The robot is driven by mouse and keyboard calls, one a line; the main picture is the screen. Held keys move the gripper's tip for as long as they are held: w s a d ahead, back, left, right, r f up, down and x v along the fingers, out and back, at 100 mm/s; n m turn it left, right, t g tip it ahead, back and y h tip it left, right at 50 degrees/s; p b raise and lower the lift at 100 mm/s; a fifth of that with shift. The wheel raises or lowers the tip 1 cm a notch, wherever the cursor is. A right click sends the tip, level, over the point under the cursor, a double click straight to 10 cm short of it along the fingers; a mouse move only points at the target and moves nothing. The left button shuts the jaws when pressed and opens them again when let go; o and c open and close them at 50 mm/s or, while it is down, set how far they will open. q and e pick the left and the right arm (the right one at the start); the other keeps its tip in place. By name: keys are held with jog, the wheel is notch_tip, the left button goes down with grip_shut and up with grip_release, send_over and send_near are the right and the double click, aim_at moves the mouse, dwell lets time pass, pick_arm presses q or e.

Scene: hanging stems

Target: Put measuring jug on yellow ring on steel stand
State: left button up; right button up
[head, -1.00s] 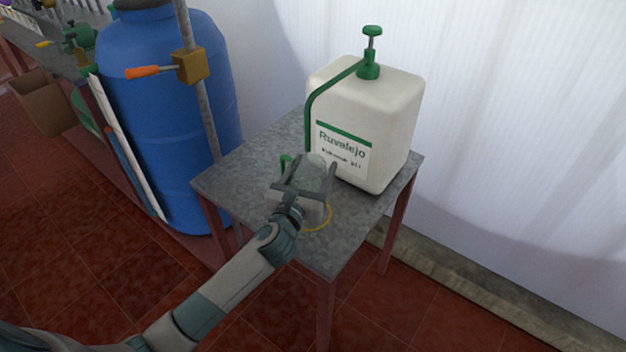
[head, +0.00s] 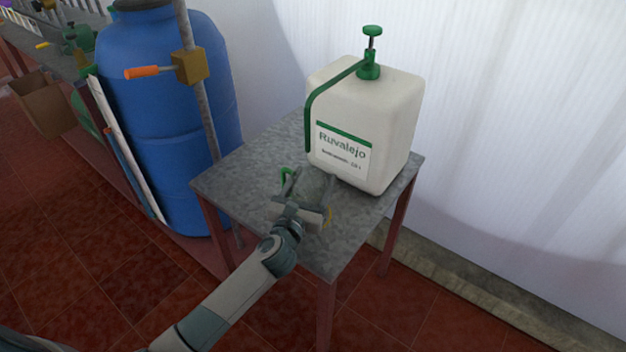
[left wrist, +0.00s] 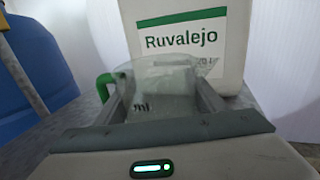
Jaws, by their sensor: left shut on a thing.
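The measuring jug is clear, with a green handle. In the left wrist view the jug (left wrist: 165,78) is upright between my fingers, its handle on the left. In the head view its green handle (head: 286,176) shows beside my left gripper (head: 310,186), which is shut on the jug. The yellow ring (head: 328,217) lies on the grey steel stand (head: 245,180), mostly hidden by my gripper. The jug is over or near the ring; I cannot tell whether its base touches the stand. My right gripper is out of view.
A big white canister (head: 375,130) with a green pump stands on the stand just behind the jug; it also shows in the left wrist view (left wrist: 190,15). A blue barrel (head: 170,120) and a pole with an orange-handled clamp (head: 190,67) are at the left.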

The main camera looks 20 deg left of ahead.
aim_at(301, 192)
pick_arm(q)
jog(key=o, duration=1.2)
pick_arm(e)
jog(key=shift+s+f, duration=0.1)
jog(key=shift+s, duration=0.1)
pick_arm(q)
jog(key=shift+r, duration=0.15)
jog(key=shift+s, duration=0.6)
jog(key=s, duration=1)
jog(key=shift+a+b, duration=0.2)
jog(key=shift+b, duration=0.15)
jog(key=shift+s, duration=0.4)
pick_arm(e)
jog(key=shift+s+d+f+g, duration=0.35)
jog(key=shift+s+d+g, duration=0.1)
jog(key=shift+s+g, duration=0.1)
